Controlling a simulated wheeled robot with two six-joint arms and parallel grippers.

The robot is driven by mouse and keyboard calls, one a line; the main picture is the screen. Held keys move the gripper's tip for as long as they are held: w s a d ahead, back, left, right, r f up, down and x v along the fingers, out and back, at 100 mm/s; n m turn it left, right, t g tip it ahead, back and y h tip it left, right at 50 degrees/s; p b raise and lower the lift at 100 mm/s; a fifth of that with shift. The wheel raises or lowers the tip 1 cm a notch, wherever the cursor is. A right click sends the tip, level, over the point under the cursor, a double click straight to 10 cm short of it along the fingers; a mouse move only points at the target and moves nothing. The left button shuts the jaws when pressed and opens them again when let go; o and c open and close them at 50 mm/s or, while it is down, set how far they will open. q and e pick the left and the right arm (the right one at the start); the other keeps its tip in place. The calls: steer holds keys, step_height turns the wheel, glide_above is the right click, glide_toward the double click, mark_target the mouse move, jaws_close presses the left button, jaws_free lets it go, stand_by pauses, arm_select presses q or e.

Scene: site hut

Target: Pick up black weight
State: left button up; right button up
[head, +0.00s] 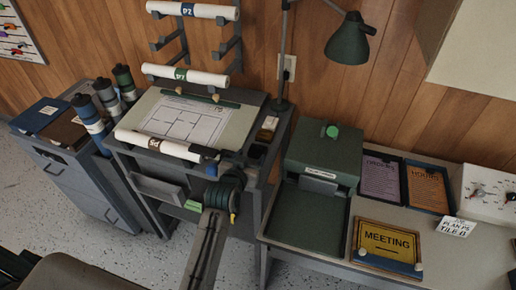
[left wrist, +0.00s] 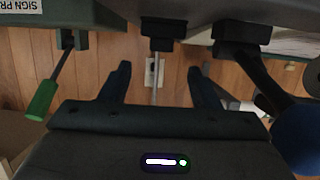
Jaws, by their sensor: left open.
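A small black block (head: 258,151), which looks like the black weight, sits in the tray at the right side of the drafting table. My left gripper (head: 228,186) is just in front of the table's lower edge, left of and nearer than the block, apart from it. In the left wrist view its two dark fingers (left wrist: 160,84) are spread, with nothing held between them. I cannot clearly make out the weight in that view. My right gripper is not in view.
The drafting table holds a paper sheet (head: 187,121) and a white roll (head: 158,145) along its front. A lamp pole (head: 283,62) rises behind the tray. A green sign press (head: 322,153) stands close on the right. A yellow meeting sign (head: 388,242) lies farther right.

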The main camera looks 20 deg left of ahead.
mark_target(257, 147)
arm_select(q)
steer(key=shift+x, duration=0.85)
steer(key=shift+w+f+p, duration=0.1)
steer(key=shift+w+p, duration=0.25)
steer(key=shift+w, duration=0.05)
steer(key=p+x, duration=0.1)
steer(key=x, duration=0.3)
steer(key=shift+a+p, duration=0.1)
steer(key=shift+p, duration=0.2)
steer(key=shift+w+f, duration=0.15)
steer(key=shift+w, duration=0.15)
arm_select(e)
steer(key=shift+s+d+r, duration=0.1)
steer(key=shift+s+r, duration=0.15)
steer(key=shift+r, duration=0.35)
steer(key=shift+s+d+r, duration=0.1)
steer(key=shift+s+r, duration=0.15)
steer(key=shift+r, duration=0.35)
arm_select(q)
steer(key=shift+s, duration=0.1)
steer(key=shift+c, duration=0.5)
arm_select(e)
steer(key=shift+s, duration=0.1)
arm_select(q)
steer(key=c, duration=1.1)
jaws_close()
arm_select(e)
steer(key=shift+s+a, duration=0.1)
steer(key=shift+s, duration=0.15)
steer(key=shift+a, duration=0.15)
